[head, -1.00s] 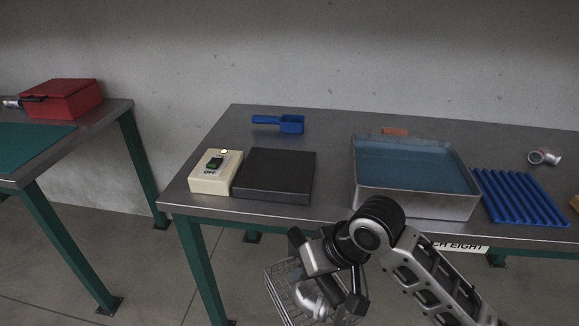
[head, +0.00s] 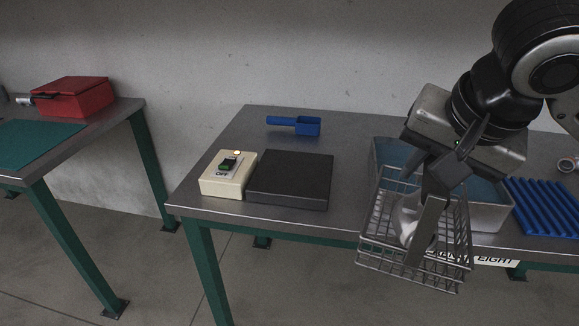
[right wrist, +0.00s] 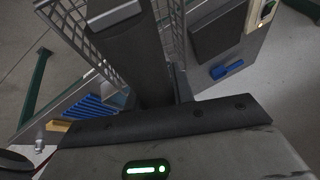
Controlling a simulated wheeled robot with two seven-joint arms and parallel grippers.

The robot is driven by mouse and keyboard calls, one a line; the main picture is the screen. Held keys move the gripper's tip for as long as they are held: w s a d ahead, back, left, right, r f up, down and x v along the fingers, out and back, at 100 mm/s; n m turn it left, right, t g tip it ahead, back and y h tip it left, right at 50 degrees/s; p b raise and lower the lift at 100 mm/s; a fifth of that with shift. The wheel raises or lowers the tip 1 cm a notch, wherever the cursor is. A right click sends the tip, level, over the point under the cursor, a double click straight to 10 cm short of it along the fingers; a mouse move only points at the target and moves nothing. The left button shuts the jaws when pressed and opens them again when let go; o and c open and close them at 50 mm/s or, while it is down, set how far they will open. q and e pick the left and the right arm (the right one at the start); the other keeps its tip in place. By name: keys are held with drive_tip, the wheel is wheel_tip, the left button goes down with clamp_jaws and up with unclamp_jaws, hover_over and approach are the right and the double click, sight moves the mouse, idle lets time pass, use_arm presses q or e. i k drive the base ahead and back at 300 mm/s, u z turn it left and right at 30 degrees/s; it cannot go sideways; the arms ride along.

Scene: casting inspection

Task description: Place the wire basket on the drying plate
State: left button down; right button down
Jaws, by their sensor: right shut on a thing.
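The wire basket (head: 447,262) hangs from my right gripper (head: 432,212), which is shut on it. The basket is slightly tilted, with a pale pipe-like casting (head: 404,222) inside. It is in front of the water tray, over the table's front edge. The dark square drying plate (head: 290,180) lies flat and bare, well to the left of the basket. In the right wrist view, the basket's mesh (right wrist: 72,28) shows beside the fingers and the plate (right wrist: 215,28) is at upper right. My fingers hide the grip point. My left gripper is not in view.
A cream switch box (head: 227,175) reading OFF adjoins the plate's left side. A blue scoop (head: 305,125) lies behind it. The water tray (head: 490,219) and blue ribbed rack (head: 545,207) are at right. A red box (head: 75,97) sits on the left table.

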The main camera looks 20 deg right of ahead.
sight(294, 171)
drive_tip(key=i, duration=0.85)
